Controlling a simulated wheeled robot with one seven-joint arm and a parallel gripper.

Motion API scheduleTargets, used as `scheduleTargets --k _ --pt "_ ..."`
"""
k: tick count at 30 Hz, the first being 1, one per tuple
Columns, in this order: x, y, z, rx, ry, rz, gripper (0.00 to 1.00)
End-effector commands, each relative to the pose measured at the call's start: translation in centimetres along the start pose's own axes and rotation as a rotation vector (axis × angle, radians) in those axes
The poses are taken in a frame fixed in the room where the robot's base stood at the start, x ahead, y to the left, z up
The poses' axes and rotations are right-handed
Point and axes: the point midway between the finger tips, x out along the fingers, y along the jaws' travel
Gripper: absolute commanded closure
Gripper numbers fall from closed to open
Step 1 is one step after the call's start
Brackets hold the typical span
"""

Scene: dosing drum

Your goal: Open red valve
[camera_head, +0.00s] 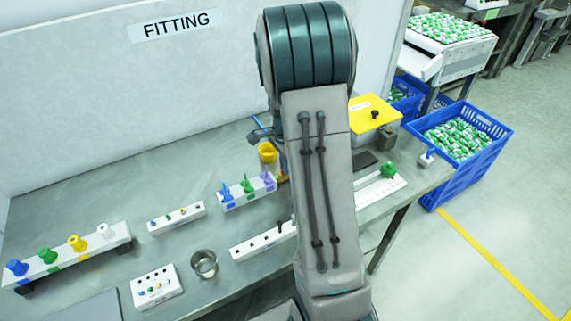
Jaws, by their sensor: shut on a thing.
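A white block (235,201) on the steel bench carries blue (227,195), green (248,186) and purple (267,178) upright valve-like pieces in a row. A small orange-red bit (283,178) shows at the block's right end, against the edge of my arm. I cannot tell whether it is the red valve, as my arm covers what lies behind it.
A metal ring-shaped cup (204,263), a rack with coloured knobs (70,259) and small peg boards (176,217) lie left.

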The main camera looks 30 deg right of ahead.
Motion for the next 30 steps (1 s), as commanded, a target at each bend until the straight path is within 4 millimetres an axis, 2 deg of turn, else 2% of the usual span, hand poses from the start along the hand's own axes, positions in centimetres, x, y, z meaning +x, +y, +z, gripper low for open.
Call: scheduleTargets --k 12,15,25,30 --pt "-0.1 -0.1 0.0 0.011 0.001 -0.004 1.00" --pt "-0.1 -0.1 0.0 0.010 0.001 -0.004 0.73" --pt "-0.3 -0.1 0.0 0.009 0.000 -0.002 0.73" --pt "-2.3 -0.1 0.0 0.009 0.002 -0.007 0.73"
